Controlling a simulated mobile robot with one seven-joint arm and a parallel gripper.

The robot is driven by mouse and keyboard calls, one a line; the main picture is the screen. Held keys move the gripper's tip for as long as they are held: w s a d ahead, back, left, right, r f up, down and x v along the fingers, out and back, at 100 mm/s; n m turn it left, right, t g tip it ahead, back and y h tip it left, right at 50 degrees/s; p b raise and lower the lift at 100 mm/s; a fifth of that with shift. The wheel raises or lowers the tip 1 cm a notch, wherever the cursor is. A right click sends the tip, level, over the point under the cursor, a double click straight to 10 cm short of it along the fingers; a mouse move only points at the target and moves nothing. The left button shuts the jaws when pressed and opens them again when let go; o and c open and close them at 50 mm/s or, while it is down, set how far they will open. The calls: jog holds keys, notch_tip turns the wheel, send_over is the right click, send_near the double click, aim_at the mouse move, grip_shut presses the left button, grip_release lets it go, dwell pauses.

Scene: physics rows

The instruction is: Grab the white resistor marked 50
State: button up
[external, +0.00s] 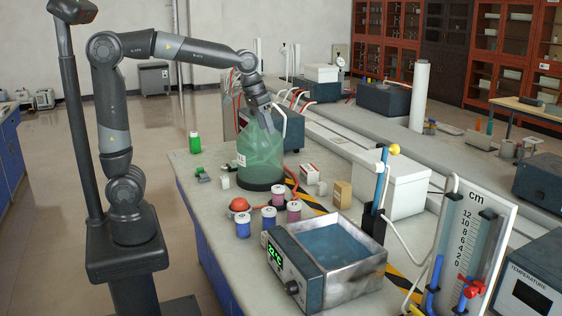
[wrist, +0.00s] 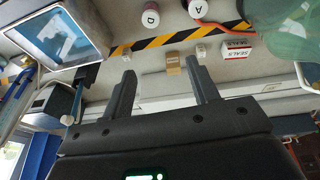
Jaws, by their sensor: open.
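No marking "50" can be read in either view, so I cannot tell for sure which piece is the white resistor. A small white block (external: 322,188) lies on the bench between the tan box and the red-and-white box; it also shows in the wrist view (wrist: 201,53). Another small white block (external: 225,182) stands near the bench's left edge, beside small green pieces. My gripper (external: 272,124) is raised at the large green glass bottle (external: 260,155), overlapping its top in the external view. In the wrist view its two fingers (wrist: 160,76) are apart with nothing held between them.
A red-and-white SEALS box (external: 309,173) and a tan box (external: 342,194) stand right of the bottle. Several lidded jars (external: 243,225), a red-orange ball-like piece (external: 238,205) and a water bath (external: 335,250) stand nearer. A green small bottle (external: 194,142) is at left.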

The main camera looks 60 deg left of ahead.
jog(key=w+d+f+g, duration=0.1)
jog(key=w+d+f, duration=0.35)
jog(key=w, duration=0.25)
jog(key=w+d+f+g, duration=0.1)
jog(key=w+d+f, duration=0.35)
jog(key=w, duration=0.35)
jog(key=shift+g+y, duration=0.4)
jog(key=shift+g, duration=0.3)
jog(key=w+d+f, duration=0.2)
jog(key=d+f, duration=0.1)
jog(key=f, duration=0.1)
jog(key=w+d+f, duration=0.3)
jog(key=d+f, duration=0.1)
jog(key=w+d+f, duration=0.2)
jog(key=d+f, duration=0.2)
jog(key=shift+w+f, duration=0.25)
jog(key=shift+f, duration=0.1)
notch_tip(320, 180, down, 5)
jog(key=shift+f, duration=0.15)
jog(key=shift+a+f, duration=0.2)
jog(key=shift+f, duration=2.45)
jog(key=shift+c, duration=0.5)
jog(key=c, duration=1)
